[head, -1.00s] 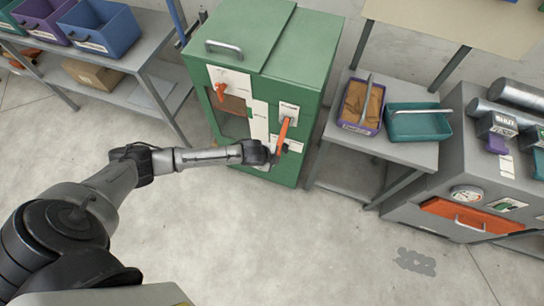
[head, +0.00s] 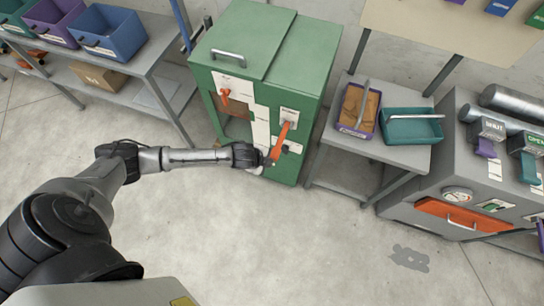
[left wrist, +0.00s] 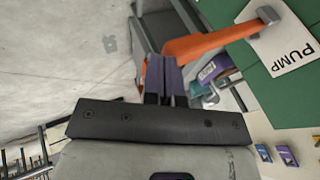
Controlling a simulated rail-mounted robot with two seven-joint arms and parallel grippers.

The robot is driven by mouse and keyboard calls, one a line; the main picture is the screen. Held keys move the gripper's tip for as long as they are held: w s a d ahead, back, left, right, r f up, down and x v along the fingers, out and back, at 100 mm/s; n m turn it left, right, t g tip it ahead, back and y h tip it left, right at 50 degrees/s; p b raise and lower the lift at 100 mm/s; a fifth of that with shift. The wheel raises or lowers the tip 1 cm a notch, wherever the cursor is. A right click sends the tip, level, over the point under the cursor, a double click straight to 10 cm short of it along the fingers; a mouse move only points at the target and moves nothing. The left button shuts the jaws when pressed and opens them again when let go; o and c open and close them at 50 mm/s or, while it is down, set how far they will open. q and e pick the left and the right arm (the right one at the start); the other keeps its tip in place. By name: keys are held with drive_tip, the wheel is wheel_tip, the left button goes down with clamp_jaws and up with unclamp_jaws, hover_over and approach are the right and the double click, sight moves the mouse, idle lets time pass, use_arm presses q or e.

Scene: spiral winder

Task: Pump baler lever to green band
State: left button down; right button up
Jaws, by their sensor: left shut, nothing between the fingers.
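The green baler (head: 285,60) stands against the wall in the head view. Its orange pump lever (head: 280,140) slants down and left from a white plate on the front. In the left wrist view the lever (left wrist: 200,44) crosses the upper middle, beside the PUMP label (left wrist: 284,47). My left gripper (head: 266,161) is at the lever's lower end. In the left wrist view its fingers (left wrist: 164,62) are shut and empty, close to the lever's free end; I cannot tell whether they touch it. No green band can be made out. My right gripper is not in view.
A second orange handle (head: 224,96) is on the baler's left front. A grey side table (head: 400,155) with a purple bin (head: 344,128) and teal tray (head: 412,130) stands right of it. A grey machine (head: 450,150) is farther right. The floor in front is clear.

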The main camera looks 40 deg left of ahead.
use_arm(q)
drive_tip(key=shift+p+v, duration=0.35)
drive_tip(key=shift+v, duration=2.35)
drive_tip(key=shift+s, duration=0.1)
drive_tip(key=w+r+n+t+p, duration=0.25)
drive_tip(key=w+r+p, duration=0.45)
drive_tip(key=w+r, duration=0.75)
drive_tip(key=s+a+f+m+g+h, duration=0.1)
drive_tip(key=s+a+f+g+h, duration=0.1)
drive_tip(key=s+g, duration=0.4)
drive_tip(key=shift+s+a+f+m+g+b, duration=0.4)
drive_tip(key=shift+a+f+g, duration=0.25)
drive_tip(key=shift+a+g, duration=0.25)
